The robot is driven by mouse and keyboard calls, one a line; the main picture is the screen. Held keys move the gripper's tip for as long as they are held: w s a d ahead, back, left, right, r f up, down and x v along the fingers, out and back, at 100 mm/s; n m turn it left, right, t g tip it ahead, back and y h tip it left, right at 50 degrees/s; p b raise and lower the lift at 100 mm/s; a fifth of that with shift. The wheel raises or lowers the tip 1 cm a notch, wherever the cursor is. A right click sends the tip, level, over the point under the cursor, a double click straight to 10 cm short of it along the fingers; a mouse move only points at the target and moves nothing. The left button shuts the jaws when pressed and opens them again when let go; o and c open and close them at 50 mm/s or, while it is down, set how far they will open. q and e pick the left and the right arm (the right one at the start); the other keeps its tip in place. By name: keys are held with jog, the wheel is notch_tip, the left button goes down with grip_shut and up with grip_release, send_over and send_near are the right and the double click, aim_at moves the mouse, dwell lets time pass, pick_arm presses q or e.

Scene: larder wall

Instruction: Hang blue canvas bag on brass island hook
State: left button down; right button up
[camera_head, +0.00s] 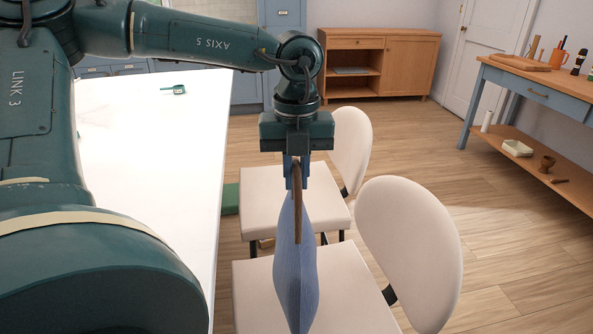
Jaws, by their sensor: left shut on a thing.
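My left gripper (297,172) is shut on the brown handle (297,212) of the blue canvas bag (295,270). The bag hangs below the fingers, seen narrow and edge-on, in front of the cream chairs. Its lower end runs close to the bottom of the picture. The white island top (150,150) lies to the left of the bag, partly hidden by my left arm. I cannot make out the brass island hook. My right gripper is not in view.
Two cream chairs (410,245) (350,150) stand along the island's right side, behind the bag. A small green object (179,89) lies on the island top. A blue workbench (545,90) and a wooden cabinet (400,65) stand farther off. Open wood floor lies right of the chairs.

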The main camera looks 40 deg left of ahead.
aim_at(296, 242)
pick_arm(q)
notch_tip(296, 242, down, 5)
jog(key=shift+r, duration=0.1)
jog(key=shift+f, duration=0.35)
jog(key=shift+w, duration=0.1)
jog(key=shift+f+b, duration=0.2)
jog(key=shift+b, duration=0.4)
jog(key=c, duration=1.5)
grip_release()
jog(key=shift+o, duration=0.2)
